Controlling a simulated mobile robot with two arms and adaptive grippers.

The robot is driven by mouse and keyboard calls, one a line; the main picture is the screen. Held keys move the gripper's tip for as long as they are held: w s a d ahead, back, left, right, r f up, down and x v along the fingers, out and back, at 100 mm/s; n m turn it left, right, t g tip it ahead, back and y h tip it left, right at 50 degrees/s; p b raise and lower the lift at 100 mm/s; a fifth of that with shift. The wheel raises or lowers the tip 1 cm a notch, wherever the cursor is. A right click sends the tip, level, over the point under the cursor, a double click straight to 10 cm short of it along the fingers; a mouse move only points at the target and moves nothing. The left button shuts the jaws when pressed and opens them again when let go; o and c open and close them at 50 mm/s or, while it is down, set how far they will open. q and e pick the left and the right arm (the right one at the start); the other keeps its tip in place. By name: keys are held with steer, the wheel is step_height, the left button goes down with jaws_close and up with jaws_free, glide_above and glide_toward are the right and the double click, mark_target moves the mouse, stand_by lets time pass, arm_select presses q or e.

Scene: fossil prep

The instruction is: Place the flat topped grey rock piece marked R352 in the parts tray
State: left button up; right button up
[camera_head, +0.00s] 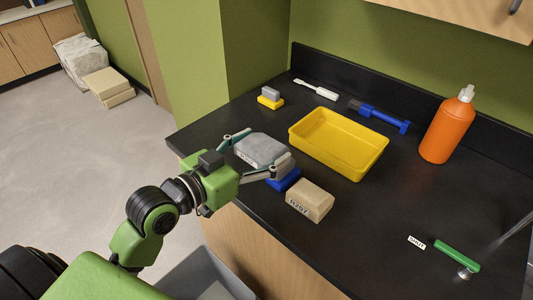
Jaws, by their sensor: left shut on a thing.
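A grey rock piece (262,148) with a flat top is between the two fingers of my left gripper (258,153) at the front left of the black counter. Its near side carries a white label too small to read surely. My left gripper is shut on this rock, one finger at each end. I cannot tell whether the rock touches the counter. The yellow parts tray (318,148) stands behind and to the right of it and looks empty. My right gripper is not in view.
A beige block (310,200) with a label and a partly hidden blue piece (287,181) are close to the gripper's right finger. The right front counter is mostly clear.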

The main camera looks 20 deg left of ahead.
arm_select(q)
steer(key=b, duration=0.1)
steer(key=w+f+b, duration=0.1)
steer(key=shift+a+b, duration=0.25)
steer(key=shift+b, duration=0.1)
steer(key=w+a+f, duration=0.4)
steer(key=w, duration=0.1)
steer(key=w+a+f, duration=0.3)
steer(key=shift+w, duration=0.2)
steer(key=shift+w+a+f, duration=0.15)
steer(key=shift+w+f, duration=0.05)
steer(key=shift+f, duration=0.1)
steer(key=shift+w+f, duration=0.1)
steer(key=shift+f, duration=0.1)
steer(key=f, duration=0.3)
steer(key=shift+w+a, duration=0.2)
steer(key=shift+f, duration=0.3)
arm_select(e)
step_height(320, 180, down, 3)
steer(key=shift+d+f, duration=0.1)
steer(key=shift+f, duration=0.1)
arm_select(q)
steer(key=shift+f, duration=0.1)
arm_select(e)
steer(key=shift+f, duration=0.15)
